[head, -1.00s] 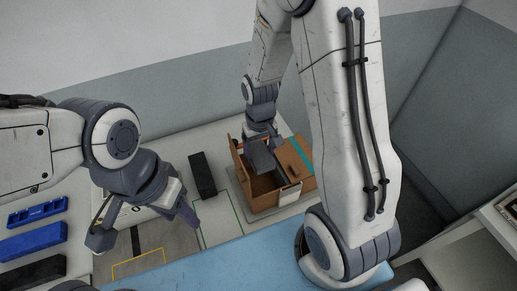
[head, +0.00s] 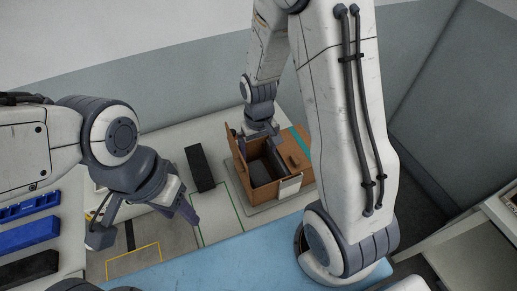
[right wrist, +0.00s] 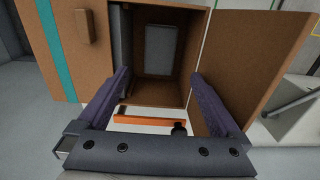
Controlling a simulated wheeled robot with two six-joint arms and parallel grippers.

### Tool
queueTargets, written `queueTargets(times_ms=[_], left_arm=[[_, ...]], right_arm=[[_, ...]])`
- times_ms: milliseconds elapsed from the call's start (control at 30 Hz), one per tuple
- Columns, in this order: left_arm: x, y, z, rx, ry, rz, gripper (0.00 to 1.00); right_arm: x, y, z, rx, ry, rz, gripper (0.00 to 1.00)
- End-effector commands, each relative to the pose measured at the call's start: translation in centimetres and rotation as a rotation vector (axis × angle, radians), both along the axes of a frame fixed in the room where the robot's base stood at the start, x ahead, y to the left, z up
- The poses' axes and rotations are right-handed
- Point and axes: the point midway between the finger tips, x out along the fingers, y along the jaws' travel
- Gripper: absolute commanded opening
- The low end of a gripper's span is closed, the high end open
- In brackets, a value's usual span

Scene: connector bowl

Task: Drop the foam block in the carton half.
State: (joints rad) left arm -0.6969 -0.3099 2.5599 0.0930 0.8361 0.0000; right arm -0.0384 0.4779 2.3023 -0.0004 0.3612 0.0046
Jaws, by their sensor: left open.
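The brown carton (head: 262,198) stands open on the table at the centre of the head view, and its open half also shows in the right wrist view (right wrist: 150,94). The foam block, dark grey (head: 261,172), lies inside the open half. A lighter grey face (right wrist: 162,48) shows deep in that half in the right wrist view. My right gripper (head: 262,133) is above the carton's far side. Its fingers (right wrist: 158,78) are spread at the opening with nothing between them. My left gripper (head: 145,225) is open and empty above the marked mat at the left.
A black block (head: 200,168) lies left of the carton. Blue trays (head: 28,234) and another black block (head: 28,270) are at the far left. A carton flap (right wrist: 262,60) stands beside my right gripper. The mat (head: 180,243) has bare room.

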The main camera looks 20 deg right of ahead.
Motion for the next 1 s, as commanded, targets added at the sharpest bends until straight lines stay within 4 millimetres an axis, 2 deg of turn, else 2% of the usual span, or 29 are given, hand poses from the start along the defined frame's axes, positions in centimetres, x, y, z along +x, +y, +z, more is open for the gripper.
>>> queueTargets(times_ms=[167, 267, 500, 700, 833, 1000], left_arm=[[0.0, 0.0, -0.1, 0.0, 0.0, 0.0, 0.5], [0.0, 0.0, -0.3, 0.0, 0.0, 0.0, 0.5], [0.0, 0.0, -1.1, 0.0, 0.0, 0.001, 0.5], [0.0, 0.0, -1.4, 0.0, 0.0, 0.002, 0.5], [0.0, 0.0, -1.5, 0.0, 0.0, 0.003, 0.5], [0.0, 0.0, -1.5, 0.0, 0.0, 0.002, 0.5]], right_arm=[[0.1, 0.0, 0.4, 0.0, -0.003, 0.0, 1.0], [0.2, 0.0, 1.6, 0.0, -0.006, 0.0, 1.0], [0.2, 0.0, 6.3, 0.0, -0.009, 0.0, 1.0], [0.1, 0.0, 9.4, 0.0, -0.005, 0.0, 1.0], [0.0, 0.0, 10.3, 0.0, -0.002, 0.0, 1.0], [0.0, 0.0, 10.5, 0.0, 0.0, 0.0, 1.0]])
